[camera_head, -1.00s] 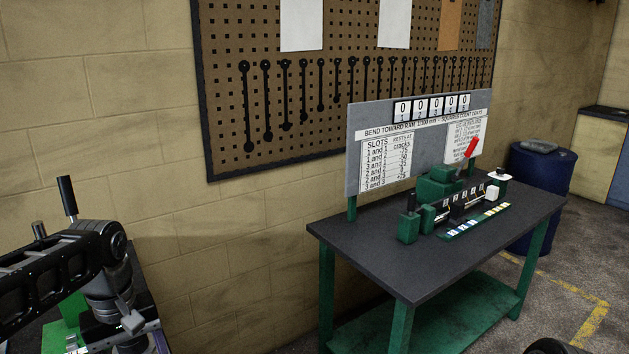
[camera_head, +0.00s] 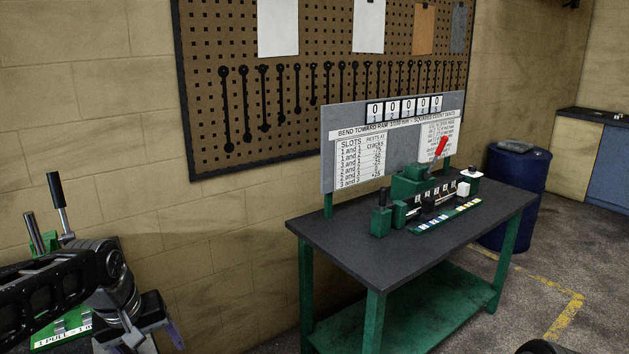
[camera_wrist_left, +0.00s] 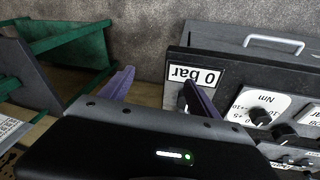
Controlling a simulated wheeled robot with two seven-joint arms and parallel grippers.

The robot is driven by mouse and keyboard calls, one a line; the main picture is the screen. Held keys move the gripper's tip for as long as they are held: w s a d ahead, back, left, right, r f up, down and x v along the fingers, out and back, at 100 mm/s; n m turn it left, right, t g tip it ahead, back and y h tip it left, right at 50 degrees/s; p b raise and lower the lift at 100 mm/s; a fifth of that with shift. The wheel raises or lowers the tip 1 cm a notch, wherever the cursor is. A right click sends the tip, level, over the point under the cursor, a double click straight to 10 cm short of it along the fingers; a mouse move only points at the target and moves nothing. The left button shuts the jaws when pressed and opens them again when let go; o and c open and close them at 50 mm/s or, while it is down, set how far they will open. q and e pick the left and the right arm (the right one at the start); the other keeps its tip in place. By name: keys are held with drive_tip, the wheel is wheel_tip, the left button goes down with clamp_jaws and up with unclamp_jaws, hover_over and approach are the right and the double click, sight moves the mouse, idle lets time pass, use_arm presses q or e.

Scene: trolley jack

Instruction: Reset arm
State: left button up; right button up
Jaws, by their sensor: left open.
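My left arm comes in at the lower left of the head view. My left gripper (camera_head: 168,328) hangs low there, partly cut off by the bottom edge. In the left wrist view its two purple fingers (camera_wrist_left: 158,80) are spread apart with nothing between them. Beyond the right finger is a dark panel (camera_wrist_left: 225,95) with a "0 bar" label, dials and knobs, seen upside down; whether the finger touches it I cannot tell. My right gripper is not in view.
A dark-topped green bench (camera_head: 345,240) holds a green fixture (camera_head: 412,185) with a red lever (camera_head: 441,148) and a sign board (camera_head: 340,160). A blue barrel (camera_head: 520,185) stands behind it. Black-gripped levers (camera_head: 57,190) stand at the left, near my arm.

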use_arm(q)
drive_tip(key=w+d+f+m+t+h, duration=0.25)
drive_tip(key=w+d+f, duration=0.25)
drive_tip(key=d+f, duration=0.55)
drive_tip(key=s+d+f+m, duration=0.1)
drive_tip(key=s+d+f, duration=0.1)
drive_tip(key=f, duration=0.5)
drive_tip(key=s+d+f+m, duration=0.1)
drive_tip(key=s+d+f, duration=0.15)
drive_tip(key=f, duration=0.35)
drive_tip(key=s+d+f+g, duration=0.2)
drive_tip(key=s+d+f, duration=0.2)
drive_tip(key=s+f, duration=0.4)
drive_tip(key=s+d+f+g+h, duration=0.1)
drive_tip(key=s+d+f+g, duration=0.2)
drive_tip(key=s+f, duration=0.5)
drive_tip(key=s+d, duration=0.1)
drive_tip(key=s, duration=0.5)
drive_tip(key=shift+s+f+n, duration=0.15)
drive_tip(key=shift+f+n, duration=0.15)
drive_tip(key=shift+n, duration=0.05)
